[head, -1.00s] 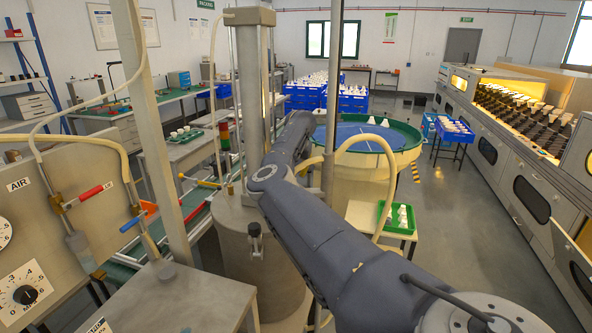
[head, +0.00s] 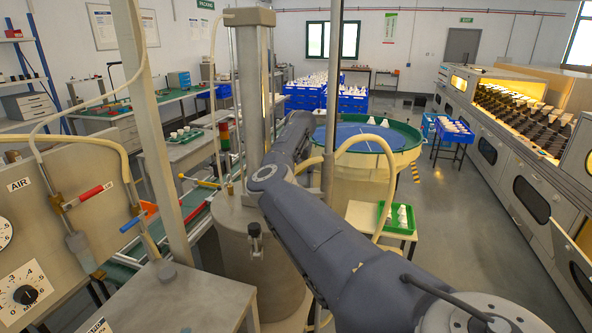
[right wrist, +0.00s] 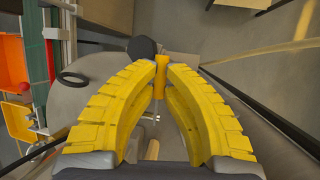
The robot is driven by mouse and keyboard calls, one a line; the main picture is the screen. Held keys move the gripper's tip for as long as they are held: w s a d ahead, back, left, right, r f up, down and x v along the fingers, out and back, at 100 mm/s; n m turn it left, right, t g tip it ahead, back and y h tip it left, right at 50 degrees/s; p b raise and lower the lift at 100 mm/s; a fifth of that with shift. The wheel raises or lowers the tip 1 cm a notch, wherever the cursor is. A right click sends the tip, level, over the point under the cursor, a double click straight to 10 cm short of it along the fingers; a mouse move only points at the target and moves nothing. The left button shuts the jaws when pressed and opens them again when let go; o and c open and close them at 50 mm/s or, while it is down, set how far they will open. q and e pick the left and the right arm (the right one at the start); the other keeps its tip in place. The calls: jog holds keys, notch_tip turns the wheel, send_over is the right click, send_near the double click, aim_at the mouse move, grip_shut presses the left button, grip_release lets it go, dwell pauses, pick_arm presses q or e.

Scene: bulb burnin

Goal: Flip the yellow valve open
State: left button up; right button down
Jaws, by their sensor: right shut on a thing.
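In the right wrist view, the yellow fingers of my right gripper (right wrist: 160,78) are closed around a narrow upright yellow-orange handle (right wrist: 161,65), which appears to be the yellow valve's handle. One fingertip lies on each side of it. The lower part of the handle and the valve body are mostly hidden between the fingers. My left gripper is in neither view.
A grey tank (head: 265,275) and upright column (head: 251,95) stand beside my right arm. A panel at left has a red lever (head: 90,195), a blue lever (head: 132,222) and hoses. A black knob (right wrist: 142,48) is close to my right fingertips.

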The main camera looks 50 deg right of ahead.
jog(key=shift+f, duration=0.15)
dwell(0.8)
jog(key=c, duration=1.7)
grip_release()
jog(key=shift+w, duration=0.1)
jog(key=o, duration=0.3)
jog(key=v, duration=1.2)
jog(key=shift+a, duration=0.1)
